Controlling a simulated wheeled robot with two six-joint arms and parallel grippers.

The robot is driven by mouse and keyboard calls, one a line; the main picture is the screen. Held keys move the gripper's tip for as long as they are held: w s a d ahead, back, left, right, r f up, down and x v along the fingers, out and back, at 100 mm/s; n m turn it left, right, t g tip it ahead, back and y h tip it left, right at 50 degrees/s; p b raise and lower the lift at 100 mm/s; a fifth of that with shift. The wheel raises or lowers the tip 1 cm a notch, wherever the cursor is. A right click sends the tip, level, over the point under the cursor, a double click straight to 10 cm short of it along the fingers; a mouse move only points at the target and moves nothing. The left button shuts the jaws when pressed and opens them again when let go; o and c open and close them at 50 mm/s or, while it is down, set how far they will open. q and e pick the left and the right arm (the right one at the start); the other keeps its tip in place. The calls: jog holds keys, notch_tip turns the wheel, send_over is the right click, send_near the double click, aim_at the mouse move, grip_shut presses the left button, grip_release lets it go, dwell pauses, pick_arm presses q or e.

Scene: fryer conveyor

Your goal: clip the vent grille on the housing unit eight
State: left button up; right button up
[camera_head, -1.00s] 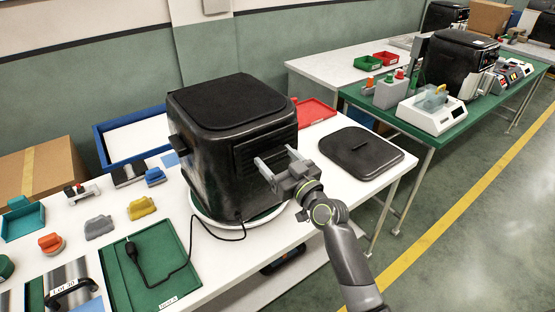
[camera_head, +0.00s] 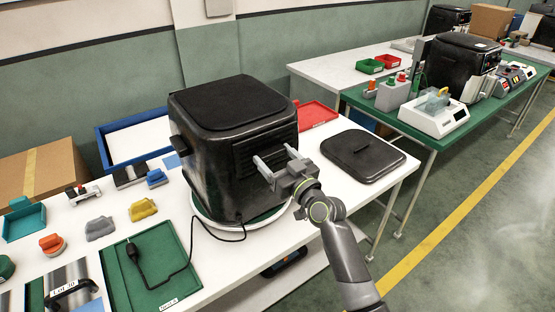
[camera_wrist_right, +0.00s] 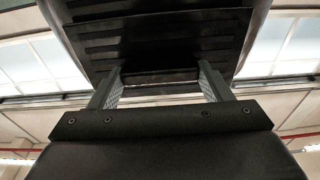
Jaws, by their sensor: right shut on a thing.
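The black housing (camera_head: 212,165) stands upright on a round white base (camera_head: 203,219) on the near white table. A slatted black vent grille (camera_head: 250,160) lies against its right-facing side and also shows in the right wrist view (camera_wrist_right: 160,38). My right gripper (camera_head: 273,156) reaches this side from the right, with its fingers pointing at the housing. In the wrist view its two fingers (camera_wrist_right: 160,78) are shut on a raised black part of the grille. Black on black hides whether the grille sits flush. My left gripper is not in view.
A black lid (camera_head: 361,158) lies flat right of the housing, near my right wrist. A red tray (camera_head: 316,114) is behind. A green tray (camera_head: 150,285) with a plug and cable, and several coloured parts, fill the left. A green table (camera_head: 400,125) stands further right.

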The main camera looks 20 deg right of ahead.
jog(key=shift+w+a, duration=0.15)
jog(key=shift+w, duration=0.2)
jog(key=shift+s, duration=0.35)
dwell(0.7)
jog(key=shift+s+d, duration=0.3)
jog(key=shift+s, duration=0.05)
jog(key=shift+w+a+b, duration=0.15)
jog(key=shift+w+b, duration=0.15)
dwell(0.6)
jog(key=shift+b, duration=0.35)
dwell(0.8)
jog(key=shift+b+x, duration=0.4)
jog(key=shift+x, duration=0.7)
dwell(0.9)
jog(key=shift+f, duration=0.2)
jog(key=o, duration=1.3)
jog(key=shift+c, duration=0.2)
